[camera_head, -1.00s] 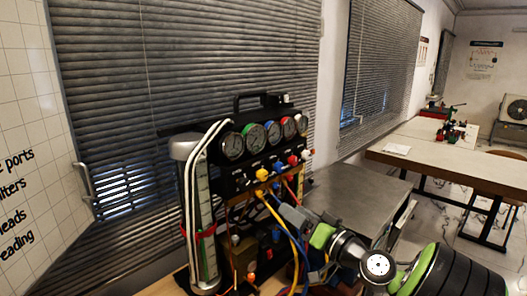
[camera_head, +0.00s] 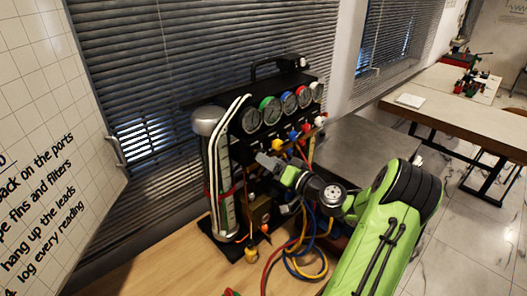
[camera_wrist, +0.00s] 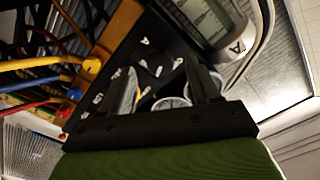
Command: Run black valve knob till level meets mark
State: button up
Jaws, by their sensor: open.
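The gauge rig (camera_head: 285,88) stands on the wooden bench, with a row of round gauges (camera_head: 271,110) on its black panel. A clear level column (camera_head: 212,165) with a grey cap stands at its left, with a red band round it; part of the column also shows in the wrist view (camera_wrist: 205,20). The liquid level is too small to read. In the wrist view the panel (camera_wrist: 150,55) carries small white marks, and dark knobs are hard to separate from it. My gripper (camera_head: 266,162) is open in front of the panel; its two fingers (camera_wrist: 168,82) point at it, apparently empty.
Yellow, blue and red hoses (camera_head: 307,235) hang and loop below the panel, close to my arm. Coloured hose fittings (camera_wrist: 91,66) sit beside the gripper in the wrist view. A grey metal table (camera_head: 365,150) stands at the right. Bare bench (camera_head: 190,272) lies at the front left.

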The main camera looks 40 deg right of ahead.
jog(key=w, duration=0.3)
jog(key=shift+w+p, duration=0.3)
jog(key=c, duration=1)
jog(key=m, duration=0.5)
jog(key=shift+a, duration=0.1)
jog(key=shift+c, duration=0.2)
jog(key=o, duration=1)
jog(key=shift+o, duration=0.2)
jog(key=shift+s, duration=0.1)
